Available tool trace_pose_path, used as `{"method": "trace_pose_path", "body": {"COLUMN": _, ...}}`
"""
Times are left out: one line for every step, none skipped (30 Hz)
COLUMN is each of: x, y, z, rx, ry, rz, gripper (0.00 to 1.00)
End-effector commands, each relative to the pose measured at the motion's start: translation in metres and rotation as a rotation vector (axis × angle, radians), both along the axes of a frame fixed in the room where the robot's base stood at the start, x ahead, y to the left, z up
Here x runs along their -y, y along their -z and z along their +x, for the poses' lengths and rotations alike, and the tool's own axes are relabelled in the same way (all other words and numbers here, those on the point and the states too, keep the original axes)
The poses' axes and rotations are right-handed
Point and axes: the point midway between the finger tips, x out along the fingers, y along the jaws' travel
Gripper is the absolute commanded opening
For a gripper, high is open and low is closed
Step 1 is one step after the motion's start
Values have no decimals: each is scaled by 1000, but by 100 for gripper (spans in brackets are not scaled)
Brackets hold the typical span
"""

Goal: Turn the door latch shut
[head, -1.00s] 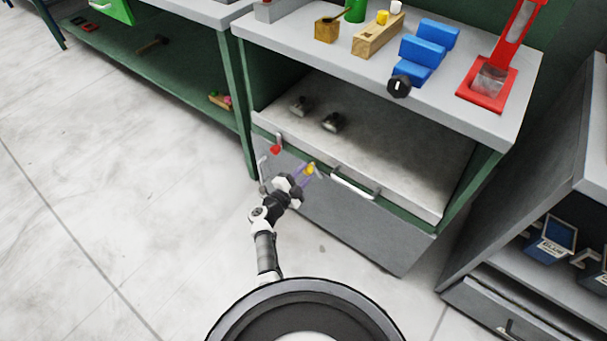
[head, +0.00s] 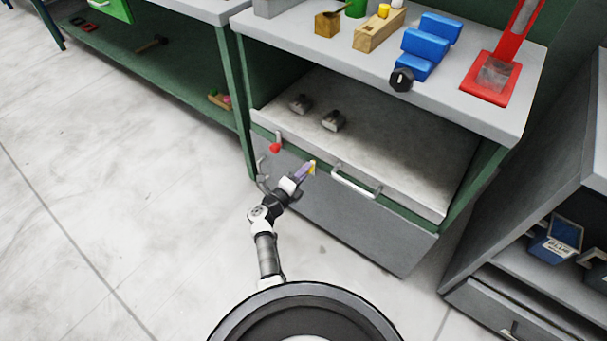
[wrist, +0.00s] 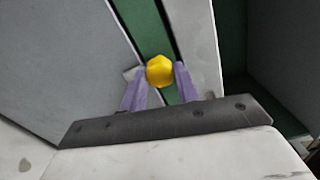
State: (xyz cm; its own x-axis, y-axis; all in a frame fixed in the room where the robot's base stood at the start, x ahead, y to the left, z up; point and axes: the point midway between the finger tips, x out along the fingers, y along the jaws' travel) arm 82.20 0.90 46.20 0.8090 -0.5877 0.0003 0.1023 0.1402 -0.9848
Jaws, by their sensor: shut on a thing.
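The grey door (head: 340,218) is the front panel under the open shelf, with a light bar handle (head: 355,184). A yellow knob (head: 312,167), which looks like the door latch's grip, sits at the door's top edge by the green rail. In the wrist view the yellow knob (wrist: 160,71) is between my gripper's two purple fingers, over the green strip. My gripper (head: 306,170) is shut on this knob; it also shows in the wrist view (wrist: 159,80). The lever behind the knob is mostly hidden.
A red-tipped lever (head: 275,147) hangs on the rail to the left of my gripper. Two dark metal parts (head: 332,121) lie on the shelf (head: 385,150). Blue blocks (head: 428,45) and a red press (head: 490,82) stand on the worktop above. The floor at left is clear.

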Motion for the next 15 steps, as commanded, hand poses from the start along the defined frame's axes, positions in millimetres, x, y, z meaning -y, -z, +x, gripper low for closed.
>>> {"method": "trace_pose_path", "body": {"x": 1, "y": 1, "z": -1, "rx": 6, "ry": 2, "rz": 8, "gripper": 8}}
{"method": "trace_pose_path", "body": {"x": 1, "y": 1, "z": -1, "rx": 9, "ry": 2, "rz": 13, "gripper": 8}}
{"method": "trace_pose_path", "body": {"x": 1, "y": 1, "z": -1, "rx": 13, "ry": 2, "rz": 19, "gripper": 8}}
{"method": "trace_pose_path", "body": {"x": 1, "y": 1, "z": -1, "rx": 15, "ry": 2, "rz": 23, "gripper": 8}}
{"method": "trace_pose_path", "body": {"x": 1, "y": 1, "z": -1, "rx": 17, "ry": 2, "rz": 26, "gripper": 8}}
{"method": "trace_pose_path", "body": {"x": 1, "y": 1, "z": -1, "rx": 19, "ry": 2, "rz": 28, "gripper": 8}}
{"method": "trace_pose_path", "body": {"x": 1, "y": 1, "z": -1, "rx": 20, "ry": 2, "rz": 30, "gripper": 8}}
{"method": "trace_pose_path", "body": {"x": 1, "y": 1, "z": -1, "rx": 21, "ry": 2, "rz": 31, "gripper": 8}}
{"method": "trace_pose_path", "body": {"x": 1, "y": 1, "z": -1, "rx": 21, "ry": 2, "rz": 32, "gripper": 8}}
{"method": "trace_pose_path", "body": {"x": 1, "y": 1, "z": -1, "rx": 22, "ry": 2, "rz": 32, "gripper": 8}}
{"method": "trace_pose_path", "body": {"x": 1, "y": 1, "z": -1, "rx": 22, "ry": 2, "rz": 32, "gripper": 8}}
{"method": "trace_pose_path", "body": {"x": 1, "y": 1, "z": -1, "rx": 22, "ry": 2, "rz": 32, "gripper": 8}}
{"method": "trace_pose_path", "body": {"x": 1, "y": 1, "z": -1, "rx": 22, "ry": 2, "rz": 32, "gripper": 8}}
{"method": "trace_pose_path", "body": {"x": 1, "y": 1, "z": -1, "rx": 21, "ry": 2, "rz": 32, "gripper": 8}}
{"method": "trace_pose_path", "body": {"x": 1, "y": 1, "z": -1, "rx": 21, "ry": 2, "rz": 32, "gripper": 8}}
